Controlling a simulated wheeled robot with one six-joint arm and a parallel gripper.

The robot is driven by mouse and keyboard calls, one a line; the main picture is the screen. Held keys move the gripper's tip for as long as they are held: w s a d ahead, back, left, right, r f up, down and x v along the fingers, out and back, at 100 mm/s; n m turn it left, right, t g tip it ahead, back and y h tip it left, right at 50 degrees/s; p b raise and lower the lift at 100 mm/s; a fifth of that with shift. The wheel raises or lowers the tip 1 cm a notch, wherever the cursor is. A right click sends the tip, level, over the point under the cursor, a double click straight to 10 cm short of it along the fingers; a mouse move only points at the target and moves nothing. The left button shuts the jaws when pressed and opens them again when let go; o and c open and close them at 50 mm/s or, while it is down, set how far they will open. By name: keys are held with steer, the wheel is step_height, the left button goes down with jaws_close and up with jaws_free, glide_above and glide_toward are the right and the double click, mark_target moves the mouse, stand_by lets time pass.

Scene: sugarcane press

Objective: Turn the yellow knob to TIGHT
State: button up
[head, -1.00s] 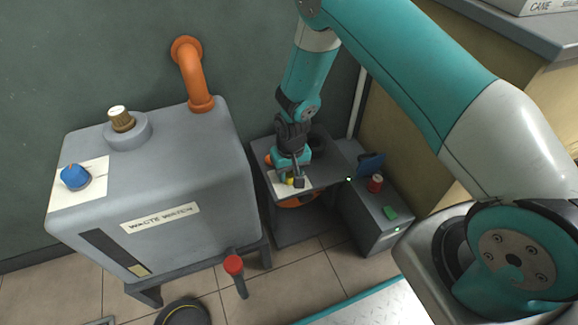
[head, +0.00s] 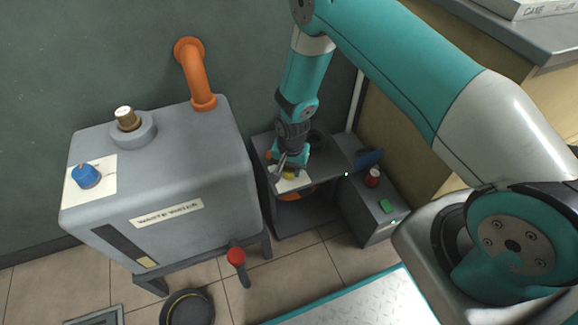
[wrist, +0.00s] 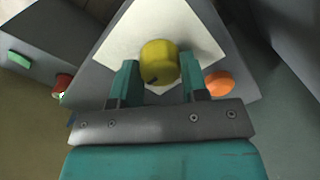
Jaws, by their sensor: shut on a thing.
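The yellow knob (wrist: 158,60) sits on a white panel (wrist: 118,45) on top of a dark grey machine. In the wrist view its dark pointer mark faces down toward my gripper's palm. My gripper (wrist: 158,76) is shut on the knob, with one teal finger at each side. In the head view my gripper (head: 287,166) reaches down over the machine and partly hides the knob (head: 290,175) and the white panel (head: 288,185). No TIGHT lettering is legible in either view.
A grey waste water tank (head: 165,175) with a blue knob (head: 86,175), a brass cap (head: 127,117) and an orange pipe (head: 190,70) stands at left. To the right is a low grey box (head: 370,220) with a red button (head: 372,177) and a green button (head: 384,206).

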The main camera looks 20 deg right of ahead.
mark_target(292, 169)
stand_by(0.4)
steer(key=o, duration=0.9)
steer(key=shift+r, duration=0.1)
steer(key=r+p, duration=0.1)
steer(key=r, duration=0.4)
steer(key=r+p, duration=0.2)
steer(key=r, duration=0.4)
steer(key=r+p, duration=0.1)
steer(key=r, duration=0.5)
steer(key=shift+s+d+r+p, duration=0.15)
steer(key=shift+s+d+p, duration=0.1)
steer(key=shift+p, duration=0.15)
steer(key=shift+w, duration=0.1)
